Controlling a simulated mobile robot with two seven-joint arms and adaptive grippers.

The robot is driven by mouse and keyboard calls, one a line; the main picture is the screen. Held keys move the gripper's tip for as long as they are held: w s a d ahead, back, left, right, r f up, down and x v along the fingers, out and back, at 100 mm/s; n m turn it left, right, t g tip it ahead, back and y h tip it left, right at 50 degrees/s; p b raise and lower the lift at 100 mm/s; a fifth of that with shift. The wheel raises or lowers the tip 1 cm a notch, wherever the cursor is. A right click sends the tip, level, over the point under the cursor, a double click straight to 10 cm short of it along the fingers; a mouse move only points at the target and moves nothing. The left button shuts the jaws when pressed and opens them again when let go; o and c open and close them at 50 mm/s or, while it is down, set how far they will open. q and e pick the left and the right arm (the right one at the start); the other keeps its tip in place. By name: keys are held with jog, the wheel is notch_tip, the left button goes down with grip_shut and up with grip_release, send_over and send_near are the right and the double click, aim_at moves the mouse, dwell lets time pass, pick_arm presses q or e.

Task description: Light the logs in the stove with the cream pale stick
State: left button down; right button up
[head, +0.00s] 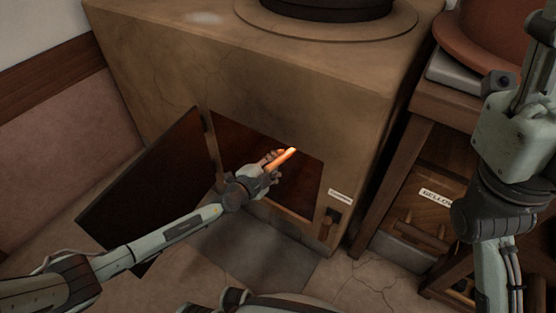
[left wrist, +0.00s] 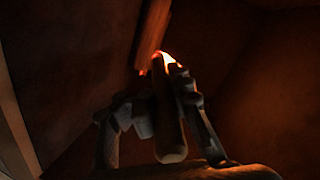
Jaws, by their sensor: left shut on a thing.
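The stove (head: 250,90) is a large brown block with its dark door (head: 145,185) swung open to the left. My left gripper (head: 268,167) is at the stove's opening, shut on the pale stick (head: 284,157), whose tip glows orange. In the left wrist view the gripper (left wrist: 165,108) holds the stick (left wrist: 168,125) between its fingers, with the bright tip pointing away into the dark firebox. A brown log (left wrist: 152,35) lies right by the glowing tip; I cannot tell whether they touch. Other logs are not clear in the dark. My right gripper is out of view.

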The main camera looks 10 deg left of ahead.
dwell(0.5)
pick_arm(q)
jog(key=shift+p+v, duration=0.55)
jog(key=shift+v, duration=0.95)
jog(key=r+v, duration=0.1)
jog(key=v, duration=1.2)
jog(key=shift+p, duration=0.3)
jog(key=shift+w+d+r, duration=0.1)
jog(key=shift+w, duration=0.05)
